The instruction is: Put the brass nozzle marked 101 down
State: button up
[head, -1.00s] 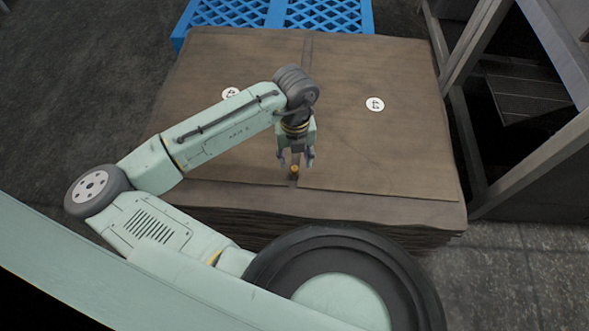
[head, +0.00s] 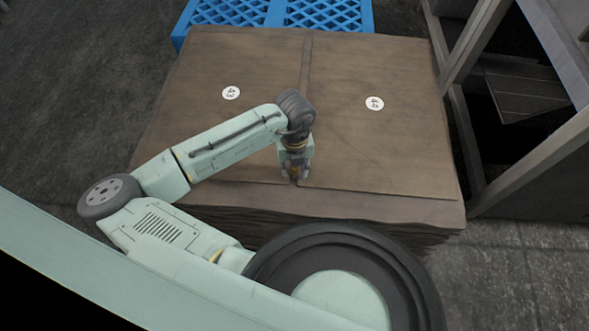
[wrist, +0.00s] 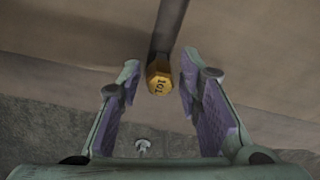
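The brass nozzle marked 101 (wrist: 158,82) shows its yellow six-sided end in the wrist view, at the dark seam between two brown sheets. It is small and partly hidden by my fingers in the head view (head: 295,170). My gripper (wrist: 159,68) is open, with one finger on each side of the nozzle and a visible gap to each finger. In the head view my gripper (head: 296,180) is low over the front edge of the brown stack. Whether the nozzle's lower end touches the stack is hidden.
The brown stack (head: 380,150) is broad and mostly clear, with round white labels on its left (head: 231,93) and right (head: 374,104) halves. A blue pallet (head: 335,15) lies behind it. A metal frame (head: 545,150) stands close on the right. Grey floor lies in front.

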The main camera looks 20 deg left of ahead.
grip_shut()
dwell(0.4)
